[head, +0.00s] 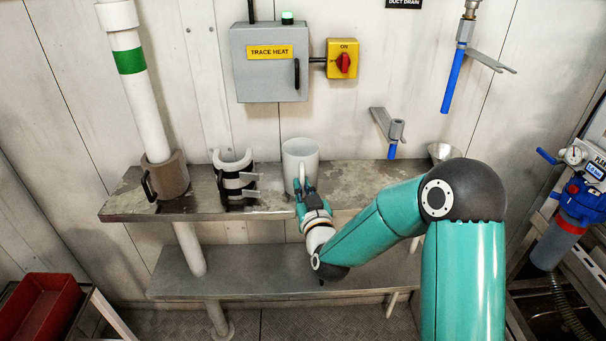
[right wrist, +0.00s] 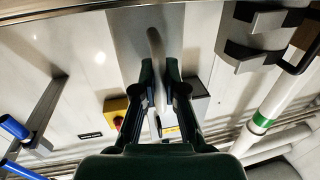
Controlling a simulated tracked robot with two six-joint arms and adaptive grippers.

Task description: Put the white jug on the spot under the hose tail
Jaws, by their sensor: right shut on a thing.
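The white jug (head: 297,152) is upright at the back of the upper steel shelf (head: 350,182). I cannot tell if its base touches the shelf. My right gripper (head: 304,186) reaches it from the front and is shut on its handle. In the right wrist view the pale handle (right wrist: 154,45) stands between the two dark fingers of the gripper (right wrist: 160,85). A blue hose tail (head: 453,80) hangs from a pipe at upper right, and a shorter blue tail (head: 392,151) hangs under a wall bracket. My right arm hides part of the shelf below them. My left gripper is not in view.
A metal funnel (head: 443,151) is at the right shelf end. The grey trace heat box (head: 268,62) hangs above. The shelf right of the jug looks clear.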

